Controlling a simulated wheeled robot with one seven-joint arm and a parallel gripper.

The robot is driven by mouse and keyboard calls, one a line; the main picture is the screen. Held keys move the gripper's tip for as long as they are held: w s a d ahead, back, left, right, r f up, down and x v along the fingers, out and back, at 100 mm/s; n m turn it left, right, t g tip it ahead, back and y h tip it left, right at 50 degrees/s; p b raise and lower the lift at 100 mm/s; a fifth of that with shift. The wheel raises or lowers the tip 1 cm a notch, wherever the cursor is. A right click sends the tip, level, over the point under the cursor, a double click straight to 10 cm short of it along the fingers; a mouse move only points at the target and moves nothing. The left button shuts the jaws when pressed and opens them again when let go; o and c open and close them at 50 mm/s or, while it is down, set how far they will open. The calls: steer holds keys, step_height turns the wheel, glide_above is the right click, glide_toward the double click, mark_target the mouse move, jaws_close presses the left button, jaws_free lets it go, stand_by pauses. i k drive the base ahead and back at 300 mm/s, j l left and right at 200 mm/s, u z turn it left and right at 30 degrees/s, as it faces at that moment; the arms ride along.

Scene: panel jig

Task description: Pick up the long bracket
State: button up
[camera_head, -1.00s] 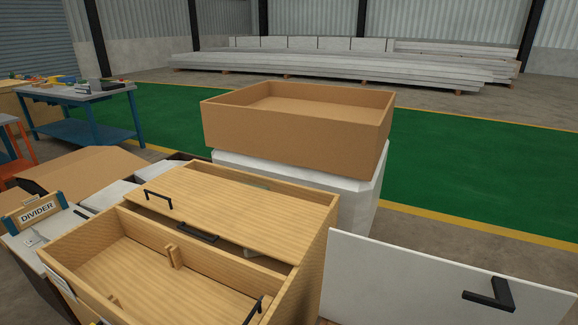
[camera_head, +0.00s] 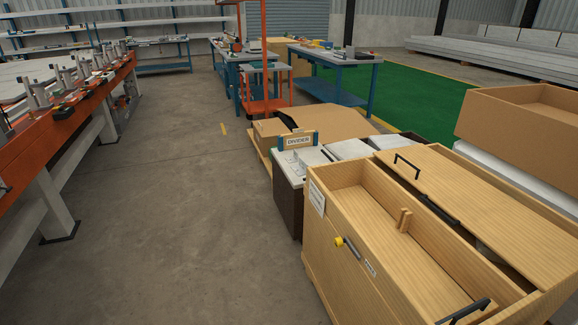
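I cannot make out a part that is clearly the long bracket. Several black handle-like pieces show on the wooden cabinet (camera_head: 375,285): an upright one (camera_head: 407,165) at the lid's far end, a low one (camera_head: 437,207) along the lid's edge, and one (camera_head: 466,311) at the near end. A dark elongated piece (camera_head: 288,120) lies by the cardboard behind the divider sign; its kind is unclear. My gripper is not in view.
An orange jig bench (camera_head: 75,112) with several clamps runs along the left. Open concrete floor (camera_head: 185,200) lies between it and the cabinet. A DIVIDER sign (camera_head: 298,141) stands behind the cabinet. Blue tables (camera_head: 345,88) and an orange cart (camera_head: 265,103) stand further back.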

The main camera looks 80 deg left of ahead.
mark_target(300, 170)
steer(key=u, duration=0.4)
steer(key=j+u, duration=0.1)
steer(key=u, duration=0.75)
steer(key=j+u, duration=0.1)
steer(key=u, duration=0.3)
steer(key=i+j, duration=1.2)
steer(key=j, duration=0.15)
steer(key=i+j+u, duration=0.15)
steer(key=i+j, duration=1.05)
steer(key=j, duration=0.2)
